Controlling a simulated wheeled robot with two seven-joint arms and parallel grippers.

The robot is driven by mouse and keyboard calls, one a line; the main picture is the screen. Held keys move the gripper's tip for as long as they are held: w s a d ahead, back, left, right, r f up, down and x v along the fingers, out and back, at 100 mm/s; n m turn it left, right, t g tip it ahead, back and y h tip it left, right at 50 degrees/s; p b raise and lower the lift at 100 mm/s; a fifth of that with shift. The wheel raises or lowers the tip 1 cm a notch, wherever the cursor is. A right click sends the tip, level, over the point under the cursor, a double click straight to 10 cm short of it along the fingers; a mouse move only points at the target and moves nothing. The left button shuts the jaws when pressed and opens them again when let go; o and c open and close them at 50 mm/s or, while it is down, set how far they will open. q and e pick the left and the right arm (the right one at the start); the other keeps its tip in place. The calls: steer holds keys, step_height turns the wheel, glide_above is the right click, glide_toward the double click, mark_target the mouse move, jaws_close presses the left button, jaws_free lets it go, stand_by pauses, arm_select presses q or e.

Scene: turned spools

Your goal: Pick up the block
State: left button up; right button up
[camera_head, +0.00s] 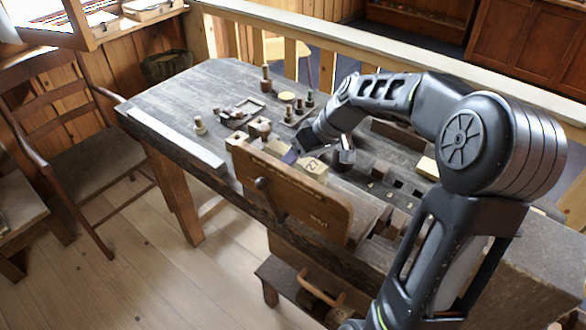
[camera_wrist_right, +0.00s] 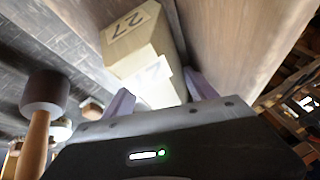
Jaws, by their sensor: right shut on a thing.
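The block (camera_head: 313,170) is pale wood with a white label reading 27. In the head view it sits just behind the upright wooden board of the bench vise. In the right wrist view the block (camera_wrist_right: 135,45) shows a second label on the face nearest me. My right gripper (camera_head: 297,155) reaches it from above. In the wrist view its two purple-grey fingers (camera_wrist_right: 160,92) stand on either side of the block's near end, shut on it. I cannot tell whether the block touches the bench. My left gripper is not in view.
The vise board (camera_head: 290,195) stands close in front of the block. A dark-headed mallet (camera_wrist_right: 45,92) is near the gripper at left in the wrist view. Several turned pieces stand on the dark workbench (camera_head: 175,95); its left part is mostly clear.

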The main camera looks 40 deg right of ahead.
steer(key=shift+c, duration=1.1)
steer(key=shift+r, duration=0.2)
steer(key=shift+s+d+r, duration=0.3)
steer(key=shift+d, duration=0.05)
steer(key=s+d+r+b, duration=0.2)
steer(key=s+d+r, duration=0.5)
steer(key=s, duration=0.3)
steer(key=shift+s+d+r, duration=0.15)
steer(key=shift+s+d, duration=0.05)
steer(key=shift+d, duration=0.35)
steer(key=o, duration=1)
jaws_close()
